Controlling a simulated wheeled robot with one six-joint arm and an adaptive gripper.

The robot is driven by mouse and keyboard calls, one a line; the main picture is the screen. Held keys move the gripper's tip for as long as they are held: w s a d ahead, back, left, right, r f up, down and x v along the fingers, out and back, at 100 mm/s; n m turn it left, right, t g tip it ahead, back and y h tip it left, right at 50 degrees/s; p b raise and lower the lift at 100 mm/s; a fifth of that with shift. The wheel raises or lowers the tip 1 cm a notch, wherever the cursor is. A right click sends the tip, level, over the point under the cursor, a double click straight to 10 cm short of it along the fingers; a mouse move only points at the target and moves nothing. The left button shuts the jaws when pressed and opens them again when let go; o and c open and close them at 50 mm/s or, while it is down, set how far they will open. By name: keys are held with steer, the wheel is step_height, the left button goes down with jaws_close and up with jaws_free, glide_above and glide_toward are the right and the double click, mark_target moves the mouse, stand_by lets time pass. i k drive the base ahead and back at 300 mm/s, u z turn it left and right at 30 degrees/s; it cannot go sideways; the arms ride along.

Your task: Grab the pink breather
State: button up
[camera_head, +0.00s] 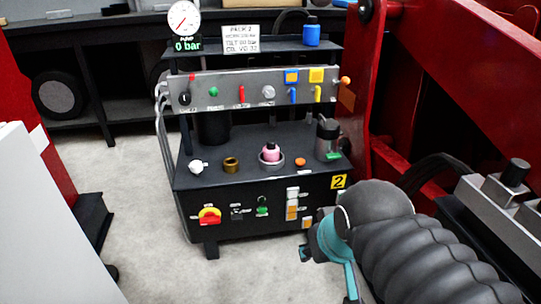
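The pink breather (271,151) is a small pink piece with a rounded top. It stands upright in or on a round grey metal ring (263,164) on the dark shelf of the pump unit, at the middle of the view. My gripper (306,247) is at the lower right, dark with teal parts, in front of the unit's lower panel. In the picture it is below and right of the breather, apart from it. Its fingers are seen at an angle and partly hidden by my arm, so its opening is unclear.
On the same shelf (215,180) stand a white fitting (197,166), a brass ring (231,164), an orange cap (300,162) and a grey canister (327,138). A valve panel (225,90) overhangs behind them. Red machine framing (440,60) stands at the right.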

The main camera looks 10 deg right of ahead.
mark_target(270, 151)
steer(key=z, duration=0.15)
steer(key=i, duration=1.2)
steer(key=z, duration=0.9)
